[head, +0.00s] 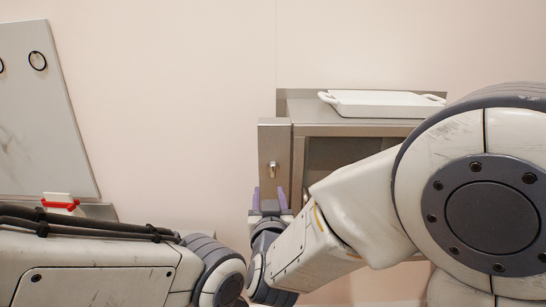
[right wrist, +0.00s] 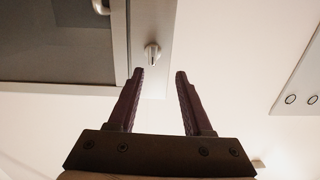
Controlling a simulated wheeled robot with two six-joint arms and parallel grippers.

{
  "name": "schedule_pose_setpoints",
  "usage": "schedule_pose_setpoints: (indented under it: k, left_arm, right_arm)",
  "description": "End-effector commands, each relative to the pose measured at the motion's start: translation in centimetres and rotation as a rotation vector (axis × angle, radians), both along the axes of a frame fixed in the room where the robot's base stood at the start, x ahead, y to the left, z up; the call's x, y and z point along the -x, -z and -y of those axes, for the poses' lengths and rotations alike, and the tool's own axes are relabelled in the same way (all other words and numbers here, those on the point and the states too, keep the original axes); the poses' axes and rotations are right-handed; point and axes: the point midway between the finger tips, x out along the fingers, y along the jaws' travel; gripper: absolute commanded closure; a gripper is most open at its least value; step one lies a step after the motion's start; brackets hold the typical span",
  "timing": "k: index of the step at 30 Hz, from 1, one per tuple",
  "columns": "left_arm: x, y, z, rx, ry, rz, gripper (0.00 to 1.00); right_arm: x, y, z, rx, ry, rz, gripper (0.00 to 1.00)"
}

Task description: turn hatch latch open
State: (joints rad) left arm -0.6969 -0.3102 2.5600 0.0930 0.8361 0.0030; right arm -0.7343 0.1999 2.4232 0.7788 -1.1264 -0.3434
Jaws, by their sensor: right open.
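The hatch latch (head: 272,170) is a small metal knob on a narrow grey metal plate (head: 273,138) at the left side of a metal cabinet. In the right wrist view the latch (right wrist: 152,53) sticks out just beyond my fingertips, nearer the left finger. My right gripper (head: 269,192) is open and empty, with its dark purple fingers on either side of the plate's lower part in the head view. Its fingers (right wrist: 161,74) show apart in the wrist view, and the latch is not between them. My left gripper is not in view.
The cabinet (head: 350,130) has a dark hatch panel (right wrist: 62,48) with a metal handle (right wrist: 100,6). A white tray (head: 385,103) rests on top. A pale board (head: 42,115) with black rings stands at the left, with a red-handled item (head: 60,204) below it. My right arm hides much of the cabinet.

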Motion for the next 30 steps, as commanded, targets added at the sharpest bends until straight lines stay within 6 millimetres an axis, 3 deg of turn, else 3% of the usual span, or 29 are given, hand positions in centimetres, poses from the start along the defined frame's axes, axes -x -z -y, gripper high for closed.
schedule_pose_setpoints:
  k: [3,8,21,30]
  left_arm:
    - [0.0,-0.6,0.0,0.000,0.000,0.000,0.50]
    - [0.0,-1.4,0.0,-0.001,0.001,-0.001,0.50]
    - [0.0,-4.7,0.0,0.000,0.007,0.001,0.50]
    - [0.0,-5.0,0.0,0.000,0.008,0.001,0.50]
  right_arm:
    - [-0.4,-1.2,0.7,0.012,0.041,0.046,0.50]
    - [-2.1,-1.5,0.9,0.013,0.052,0.056,0.50]
    - [-9.5,-1.5,0.9,0.012,0.048,0.054,0.50]
    - [-10.7,-1.2,0.8,0.011,0.045,0.055,0.50]
